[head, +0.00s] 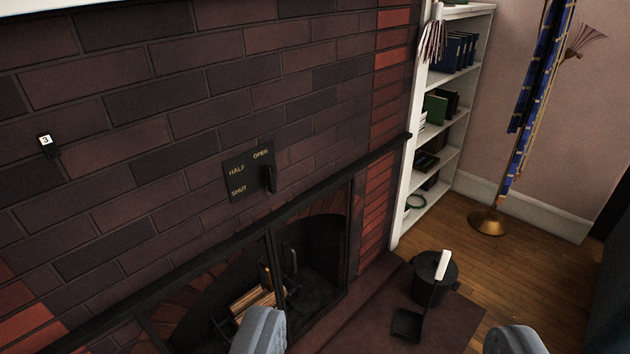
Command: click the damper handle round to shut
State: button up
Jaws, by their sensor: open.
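The damper plate (240,186) is a dark square on the brick chimney breast, lettered OPEN, HALF and SHUT. The damper handle (268,179) is a small dark lever at the plate's right side, below the word OPEN. It hangs roughly downward in the picture; which mark it is set to I cannot tell for sure. My gripper (388,342) shows as two grey-blue fingertips at the bottom edge, wide apart, with nothing held between them. It is apart from the handle, which lies above and left of it in the picture.
Below the plate is a dark mantel ledge (390,149) over the fireplace, with logs (250,302) inside. A black bucket (436,272) and a shovel (408,322) stand on the hearth. A white bookshelf (412,185) and a brass-based stand (488,222) are at right. A tag marked 3 (45,141) is at left.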

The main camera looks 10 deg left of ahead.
aim_at(269, 178)
jog(key=u, duration=5.1)
jog(key=i, duration=0.1)
jog(key=z, duration=3.3)
jog(key=i, duration=0.55)
jog(key=z, duration=2)
jog(key=i, duration=0.5)
jog(key=u, duration=0.05)
